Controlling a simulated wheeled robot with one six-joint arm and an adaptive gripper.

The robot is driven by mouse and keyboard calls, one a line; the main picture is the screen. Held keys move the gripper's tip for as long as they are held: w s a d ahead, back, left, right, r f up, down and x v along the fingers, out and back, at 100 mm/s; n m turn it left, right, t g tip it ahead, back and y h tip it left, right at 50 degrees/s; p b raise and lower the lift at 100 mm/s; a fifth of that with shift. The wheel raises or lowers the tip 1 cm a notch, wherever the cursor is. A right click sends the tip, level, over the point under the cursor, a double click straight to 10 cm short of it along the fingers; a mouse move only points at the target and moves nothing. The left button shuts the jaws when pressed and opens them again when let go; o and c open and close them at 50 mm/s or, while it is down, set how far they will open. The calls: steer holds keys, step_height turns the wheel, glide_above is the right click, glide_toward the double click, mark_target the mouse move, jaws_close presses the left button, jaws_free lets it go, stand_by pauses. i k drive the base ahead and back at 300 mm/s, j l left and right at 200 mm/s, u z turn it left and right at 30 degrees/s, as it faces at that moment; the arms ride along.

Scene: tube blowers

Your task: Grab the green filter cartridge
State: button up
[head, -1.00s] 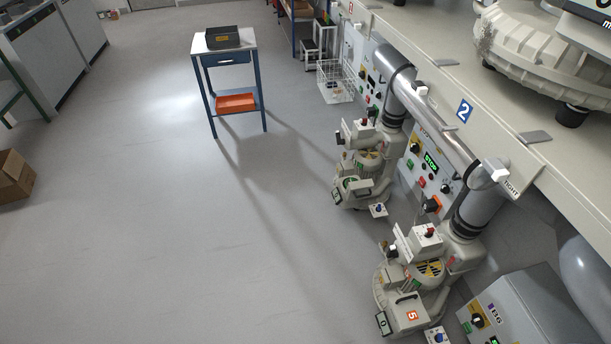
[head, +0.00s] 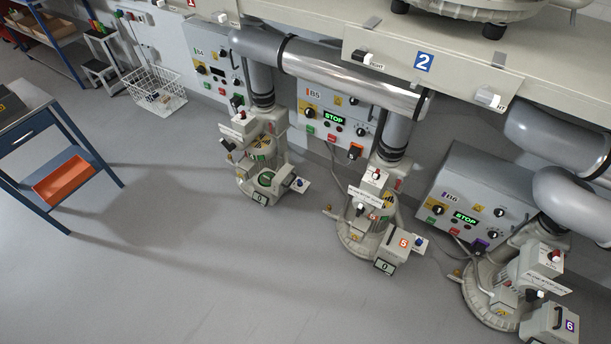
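A green round part (head: 266,179) shows in the front housing of the left blower (head: 262,145), under the panel marked B4. It may be the green filter cartridge; it is too small to be sure. A small display (head: 260,198) sits just below it. My gripper is not in view, so its state does not show.
The B5 blower (head: 362,235) and B6 blower (head: 488,300) stand to the right, with numbered front boxes. A wire basket (head: 155,90) is on the floor at the back. A blue-legged cart (head: 75,150) with an orange tray (head: 65,181) stands left. The floor between is clear.

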mark_target(265, 178)
steer(key=u, duration=0.45)
steer(key=i+j+z, duration=0.45)
steer(key=i+j, duration=0.55)
steer(key=i, duration=0.4)
steer(key=i+j+z, duration=0.45)
steer(key=i+j, duration=0.75)
steer(key=j, duration=0.3)
